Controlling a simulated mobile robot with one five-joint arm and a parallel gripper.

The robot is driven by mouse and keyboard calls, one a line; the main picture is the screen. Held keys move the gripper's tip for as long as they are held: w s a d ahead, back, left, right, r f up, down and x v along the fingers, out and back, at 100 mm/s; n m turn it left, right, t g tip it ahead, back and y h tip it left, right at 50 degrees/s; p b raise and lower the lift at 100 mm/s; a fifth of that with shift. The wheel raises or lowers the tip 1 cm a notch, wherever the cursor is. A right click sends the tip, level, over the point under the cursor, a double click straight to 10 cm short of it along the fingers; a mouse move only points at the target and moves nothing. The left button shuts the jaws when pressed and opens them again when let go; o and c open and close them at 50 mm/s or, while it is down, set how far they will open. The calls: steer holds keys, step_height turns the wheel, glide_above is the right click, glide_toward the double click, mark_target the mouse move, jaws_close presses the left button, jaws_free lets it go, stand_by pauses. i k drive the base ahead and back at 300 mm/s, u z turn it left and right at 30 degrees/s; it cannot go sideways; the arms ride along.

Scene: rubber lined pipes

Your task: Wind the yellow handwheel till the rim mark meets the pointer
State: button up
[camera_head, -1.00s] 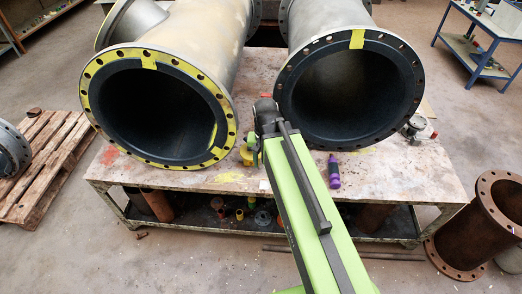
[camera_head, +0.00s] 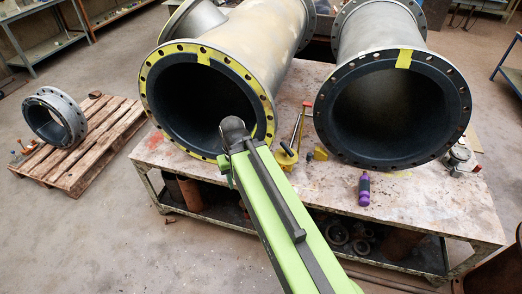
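A small yellow piece (camera_head: 286,157) stands on the bench between the two pipes, with a thin upright rod or handle beside it. It may be the yellow handwheel, but it is too small to tell. I cannot make out a rim mark or a pointer. My green arm reaches up from the bottom, and its dark end joint overlaps the lower right of the left pipe's mouth, left of the yellow piece. My gripper does not show beyond that joint.
Two large black-lined pipes, left (camera_head: 255,100) and right (camera_head: 462,95), lie on the worn bench (camera_head: 440,208). A purple bottle (camera_head: 364,188) and a small yellow block (camera_head: 320,153) stand on it. A pallet (camera_head: 107,150) carries a flanged ring (camera_head: 75,110) at left. Floor is clear at lower left.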

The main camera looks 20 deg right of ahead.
mark_target(285, 156)
steer(key=u, duration=1.2)
steer(key=k, duration=1.2)
steer(key=z, duration=0.6)
steer(key=i, duration=1.5)
steer(key=u, duration=0.05)
